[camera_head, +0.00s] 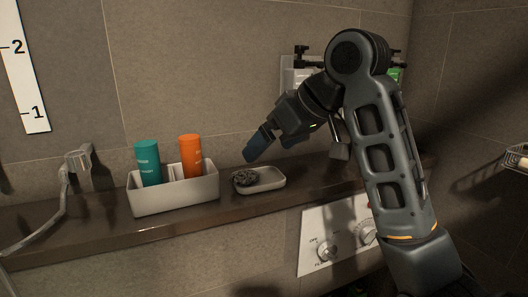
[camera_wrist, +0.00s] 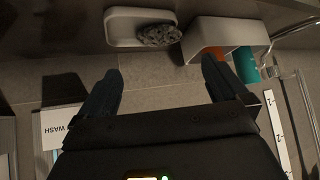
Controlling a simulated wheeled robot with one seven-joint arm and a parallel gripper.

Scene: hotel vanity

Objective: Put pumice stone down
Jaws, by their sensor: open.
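The pumice stone (camera_head: 244,177) is a dark grey, rough lump. It lies at the left end of a pale soap dish (camera_head: 268,181) on the brown ledge. In the wrist view the pumice stone (camera_wrist: 159,35) sits at the right end of the dish (camera_wrist: 124,30). My gripper (camera_head: 250,158) is above and just beside the stone, apart from it. In the wrist view my gripper (camera_wrist: 158,80) has its two dark fingers spread wide, with nothing between them.
A pale caddy (camera_head: 175,193) left of the dish holds a teal bottle (camera_head: 148,163) and an orange bottle (camera_head: 191,157). The ledge (camera_head: 80,237) has bare room at far left. A control panel (camera_head: 335,240) is below, and a tap-like fitting (camera_head: 77,160) stands left.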

